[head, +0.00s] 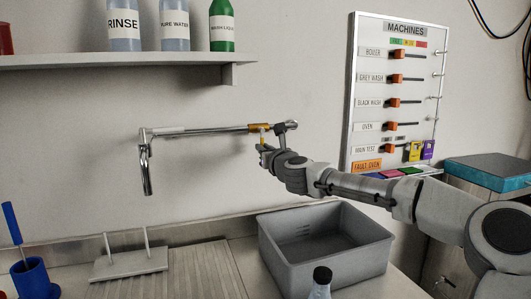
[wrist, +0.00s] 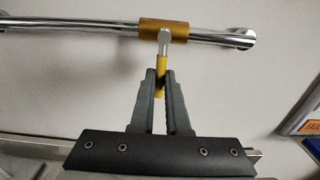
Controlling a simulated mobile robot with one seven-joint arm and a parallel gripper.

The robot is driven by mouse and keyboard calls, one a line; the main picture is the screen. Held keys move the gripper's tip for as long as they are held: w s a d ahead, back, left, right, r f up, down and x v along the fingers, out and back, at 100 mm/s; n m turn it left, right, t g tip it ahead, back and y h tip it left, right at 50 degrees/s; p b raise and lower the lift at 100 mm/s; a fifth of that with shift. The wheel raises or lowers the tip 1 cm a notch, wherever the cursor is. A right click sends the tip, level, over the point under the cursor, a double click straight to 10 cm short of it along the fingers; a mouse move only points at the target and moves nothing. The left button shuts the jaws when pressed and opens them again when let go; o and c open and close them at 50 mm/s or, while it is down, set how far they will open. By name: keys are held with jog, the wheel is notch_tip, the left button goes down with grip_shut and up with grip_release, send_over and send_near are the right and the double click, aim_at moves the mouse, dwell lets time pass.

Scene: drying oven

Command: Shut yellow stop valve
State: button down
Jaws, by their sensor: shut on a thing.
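The yellow stop valve sits on a chrome pipe on the wall. Its brass-coloured body (wrist: 163,31) wraps the pipe, and a short metal stem with a yellow handle (wrist: 161,76) hangs below it. In the head view the valve body (head: 259,127) is near the pipe's right end. My gripper (wrist: 161,82) points up at the valve from below, with its fingers closed on the yellow handle. In the head view my gripper (head: 265,149) is just under the valve; the handle is partly hidden by the fingers.
A chrome spout (head: 147,170) hangs at the pipe's left end. A grey basin (head: 375,255) and a small bottle (head: 321,280) stand below my arm. A shelf (head: 120,62) with bottles is above left. A machines board (head: 375,90) hangs at right.

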dwell(0.4)
jog(key=c, duration=0.9)
grip_release()
jog(key=p+v, duration=0.1)
jog(key=v, duration=1.6)
jog(key=shift+s, duration=0.2)
